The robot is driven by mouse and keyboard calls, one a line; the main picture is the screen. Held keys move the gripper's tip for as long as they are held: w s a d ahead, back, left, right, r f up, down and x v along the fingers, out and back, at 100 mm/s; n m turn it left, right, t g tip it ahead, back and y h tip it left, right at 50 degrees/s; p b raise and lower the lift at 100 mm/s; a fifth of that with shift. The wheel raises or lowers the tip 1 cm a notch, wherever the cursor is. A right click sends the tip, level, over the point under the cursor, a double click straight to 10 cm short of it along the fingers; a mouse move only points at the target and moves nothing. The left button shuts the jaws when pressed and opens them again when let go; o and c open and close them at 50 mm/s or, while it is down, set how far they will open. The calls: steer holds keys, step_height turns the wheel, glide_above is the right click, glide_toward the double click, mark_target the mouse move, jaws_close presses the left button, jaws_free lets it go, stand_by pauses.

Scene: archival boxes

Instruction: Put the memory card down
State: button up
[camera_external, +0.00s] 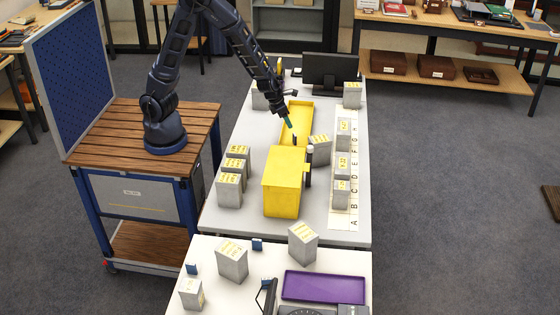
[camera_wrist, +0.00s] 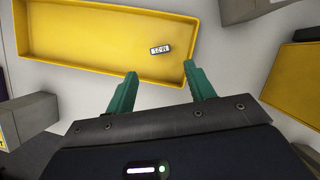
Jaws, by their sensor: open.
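The memory card (camera_wrist: 160,49) is a small dark piece with a white printed label. In the wrist view it lies flat on the floor of a long yellow tray (camera_wrist: 90,30), toward the tray's right end. My gripper (camera_wrist: 159,69) has two green fingers spread apart with nothing between them. The card lies just beyond the fingertips, apart from both. In the external view my gripper (camera_external: 290,123) hangs over the yellow tray (camera_external: 303,109). I cannot make out the card there.
A yellow box (camera_external: 283,183) stands at the tray's near end. Grey archival boxes (camera_external: 229,189) line the left, and more (camera_external: 342,192) stand on a lettered strip (camera_external: 343,220) at right. A monitor (camera_external: 331,70) is at the back. A purple tray (camera_external: 324,287) lies on the near table.

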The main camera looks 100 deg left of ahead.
steer(key=shift+v, duration=0.75)
steer(key=s+d+r+m+h, duration=0.3)
steer(key=s+d+r+m, duration=0.25)
steer(key=r+m, duration=0.4)
steer(key=s+d+r+m+h, duration=0.2)
steer(key=s+d+r+m, duration=0.2)
steer(key=d+r+m, duration=0.5)
steer(key=s+a+r+m+y, duration=0.1)
steer(key=s+r+m, duration=0.4)
steer(key=s+m, duration=0.4)
steer(key=s+a+r+m+y, duration=0.1)
steer(key=s+r+m, duration=0.3)
steer(key=s+m, duration=0.6)
steer(key=m+y, duration=0.1)
steer(key=m, duration=0.2)
steer(key=shift+a+r+t, duration=0.15)
steer(key=shift+r+t, duration=0.15)
steer(key=shift+r, duration=0.05)
steer(key=shift+o, duration=0.5)
